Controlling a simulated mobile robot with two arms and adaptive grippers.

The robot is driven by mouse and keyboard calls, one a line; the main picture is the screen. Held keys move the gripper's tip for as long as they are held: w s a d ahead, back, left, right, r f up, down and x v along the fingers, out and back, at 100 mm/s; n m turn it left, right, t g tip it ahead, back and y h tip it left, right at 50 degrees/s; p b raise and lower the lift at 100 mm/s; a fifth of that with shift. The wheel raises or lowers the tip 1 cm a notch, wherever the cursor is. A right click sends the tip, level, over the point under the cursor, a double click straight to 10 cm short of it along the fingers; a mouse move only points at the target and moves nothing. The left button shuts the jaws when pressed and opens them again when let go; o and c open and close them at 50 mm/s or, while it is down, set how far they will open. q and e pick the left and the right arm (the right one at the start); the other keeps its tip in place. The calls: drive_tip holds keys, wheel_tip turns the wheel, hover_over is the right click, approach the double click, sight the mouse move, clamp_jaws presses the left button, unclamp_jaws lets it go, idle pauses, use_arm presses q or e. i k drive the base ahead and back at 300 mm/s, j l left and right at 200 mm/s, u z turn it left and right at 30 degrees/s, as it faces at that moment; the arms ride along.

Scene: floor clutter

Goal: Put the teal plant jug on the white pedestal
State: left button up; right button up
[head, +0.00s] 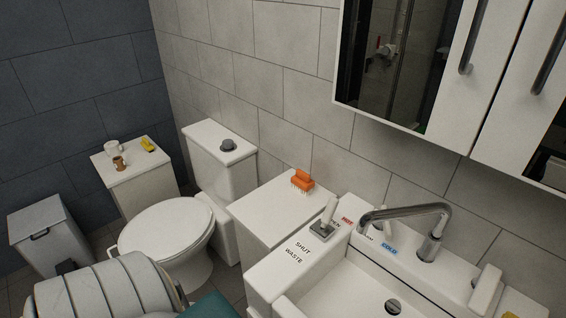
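A teal surface (208,306) shows at the bottom edge of the head view, mostly cut off. I cannot tell whether it is the teal plant jug. Two white box-shaped stands are in view, and I cannot tell which is the white pedestal. One white stand (140,184), left of the toilet, holds a white mug (112,148), a small brown item (119,163) and a yellow item (148,145). The other white stand (262,210), between toilet and sink, holds an orange brush (302,180). Neither of my grippers is in view.
A white toilet (165,232) has a dark grey knob-like item (228,145) on its tank. A grey bin (42,235) stands at the left. A white sink (350,290) with a chrome tap (432,240) fills the right. A mirrored cabinet (400,70) hangs above.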

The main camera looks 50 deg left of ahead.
sight(259, 211)
drive_tip(key=j+u, duration=0.25)
drive_tip(key=j, duration=0.15)
drive_tip(key=i+j+u, duration=0.2)
drive_tip(key=j, duration=0.2)
drive_tip(key=j+u, duration=0.25)
drive_tip(key=j, duration=0.15)
drive_tip(key=i+j+u, duration=0.2)
drive_tip(key=j, duration=0.2)
drive_tip(key=j+u, duration=0.25)
drive_tip(key=i+j, duration=0.05)
drive_tip(key=j, duration=0.05)
